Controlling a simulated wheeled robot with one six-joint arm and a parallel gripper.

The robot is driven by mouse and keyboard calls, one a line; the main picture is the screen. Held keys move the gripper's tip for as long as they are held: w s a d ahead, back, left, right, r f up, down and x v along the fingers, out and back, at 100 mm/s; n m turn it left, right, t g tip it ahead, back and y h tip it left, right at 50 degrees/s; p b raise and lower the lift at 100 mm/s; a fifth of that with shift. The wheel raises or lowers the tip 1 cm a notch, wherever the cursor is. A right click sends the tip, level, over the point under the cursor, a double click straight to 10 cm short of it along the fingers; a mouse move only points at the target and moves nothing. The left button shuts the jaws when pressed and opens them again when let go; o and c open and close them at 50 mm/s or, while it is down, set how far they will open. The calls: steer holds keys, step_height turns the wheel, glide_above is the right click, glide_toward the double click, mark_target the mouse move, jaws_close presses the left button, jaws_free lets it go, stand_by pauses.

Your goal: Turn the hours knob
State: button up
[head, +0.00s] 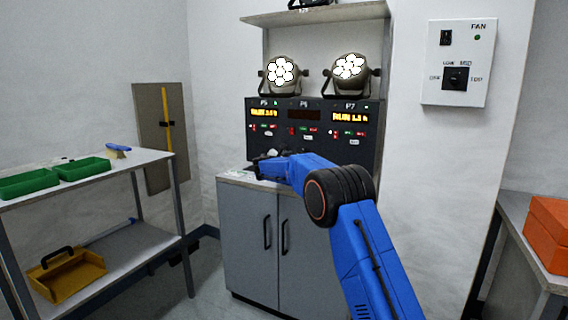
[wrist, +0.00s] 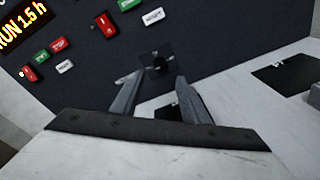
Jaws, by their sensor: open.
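A dark control panel (head: 315,125) stands on the grey cabinet, with display sections marked P5, P6 and P7. In the wrist view a dark round knob (wrist: 158,63) on a small square plate sits low on the panel; its lettering is too small to read. My gripper (wrist: 160,82) is open and empty, its two fingers pointing at the panel, with the knob just beyond and between the tips. No contact shows. In the head view my gripper (head: 260,166) is at the panel's lower left, and my arm hides part of the panel there.
A lit display (wrist: 22,24) reads RUN 1.5 h in the wrist view, with red, green and white buttons beside it. Two lamps (head: 281,72) (head: 349,68) stand above the panel. A fan box (head: 459,62) is on the right wall. A shelf with green trays (head: 28,184) is at left.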

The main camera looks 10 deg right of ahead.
steer(key=f+v, duration=0.1)
steer(key=v, duration=0.8)
steer(key=shift+s+a+r, duration=0.2)
steer(key=shift+s+r, duration=0.1)
steer(key=shift+r, duration=0.15)
